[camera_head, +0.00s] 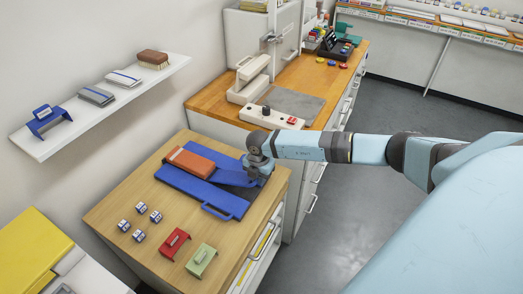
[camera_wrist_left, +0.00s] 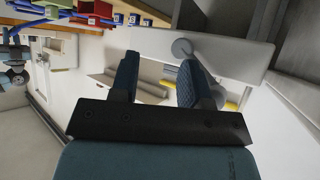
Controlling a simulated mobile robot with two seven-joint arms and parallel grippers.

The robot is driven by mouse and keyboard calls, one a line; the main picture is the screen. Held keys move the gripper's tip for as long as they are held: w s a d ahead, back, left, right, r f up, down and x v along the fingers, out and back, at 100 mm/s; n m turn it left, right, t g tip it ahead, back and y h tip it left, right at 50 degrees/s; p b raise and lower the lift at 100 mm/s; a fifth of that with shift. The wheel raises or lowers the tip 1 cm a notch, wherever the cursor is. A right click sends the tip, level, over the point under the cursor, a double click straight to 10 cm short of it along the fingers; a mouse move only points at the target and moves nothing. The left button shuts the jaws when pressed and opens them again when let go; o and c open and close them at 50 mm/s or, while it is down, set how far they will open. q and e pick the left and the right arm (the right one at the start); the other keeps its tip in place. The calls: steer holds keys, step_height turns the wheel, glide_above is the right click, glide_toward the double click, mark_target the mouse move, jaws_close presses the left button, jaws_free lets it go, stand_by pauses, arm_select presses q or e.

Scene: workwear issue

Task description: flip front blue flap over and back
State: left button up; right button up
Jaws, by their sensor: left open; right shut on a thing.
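A blue board with flaps (camera_head: 205,186) lies on the wooden cabinet top. An orange-brown pad (camera_head: 190,162) lies on its far left part. The front blue flap (camera_head: 223,206) has a loop handle at the board's near right edge. My right gripper (camera_head: 258,170) is at the board's right end, shut on a blue part there; the arm hides most of the contact, so I cannot tell which flap it is. My left gripper (camera_wrist_left: 158,82) is open and empty in the left wrist view, away from the board. It does not show in the head view.
Several small blue-white blocks (camera_head: 141,208), a red holder (camera_head: 174,243) and a green holder (camera_head: 201,260) stand at the front of the wooden top (camera_head: 105,212). A wall shelf (camera_head: 70,125) is at left. A second bench (camera_head: 345,75) with a machine stands behind.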

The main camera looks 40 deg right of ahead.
steer(key=b, duration=0.3)
glide_above(263, 201)
steer(key=shift+w+f, duration=0.15)
steer(key=shift+f, duration=2.5)
steer(key=f+b, duration=0.1)
steer(key=f, duration=0.1)
steer(key=f+b, duration=0.1)
steer(key=f, duration=0.2)
steer(key=shift+s+b, duration=0.2)
steer(key=shift+b, duration=0.2)
steer(key=shift+r, duration=0.1)
steer(key=o, duration=0.4)
steer(key=shift+c, duration=0.2)
steer(key=shift+o, duration=0.2)
